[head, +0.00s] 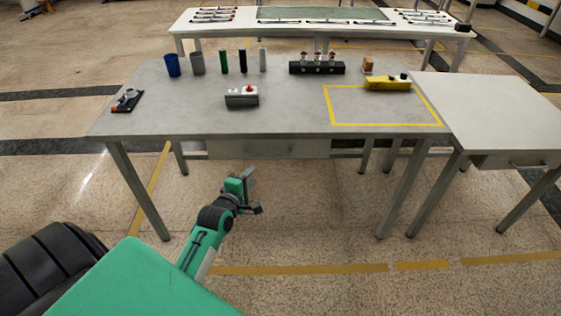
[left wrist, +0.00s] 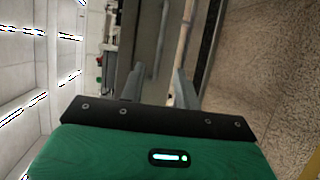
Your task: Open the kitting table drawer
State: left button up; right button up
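A grey table (head: 200,118) stands in front of me with a wide drawer (head: 268,149) under its front edge; the drawer looks shut. A smaller table (head: 490,95) adjoins it on the right, with its own drawer (head: 515,159) and a dark handle at the front, also apparently shut. The pictures do not label which is the kitting table. My left gripper (head: 254,190) is open and empty, in front of and below the wide drawer, apart from it. Its two spread fingers also show in the left wrist view (left wrist: 159,88). My right gripper is out of view.
The grey table carries cups (head: 172,65), bottles (head: 243,61), a grey box (head: 241,96), a dark rack (head: 317,67), a yellow tool (head: 388,84) and a black tool holder (head: 126,101). A white table (head: 290,29) stands behind. The floor before the tables is clear.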

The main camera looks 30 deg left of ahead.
pick_arm(q)
jog(key=x, duration=1.3)
jog(key=shift+b, duration=0.35)
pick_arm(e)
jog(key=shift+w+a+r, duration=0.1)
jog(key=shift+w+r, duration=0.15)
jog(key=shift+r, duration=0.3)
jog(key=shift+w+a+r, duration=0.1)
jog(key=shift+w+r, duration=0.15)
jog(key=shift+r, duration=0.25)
pick_arm(q)
jog(key=shift+w+a, duration=0.1)
jog(key=shift+w, duration=0.05)
jog(key=shift+f, duration=0.1)
grip_shut()
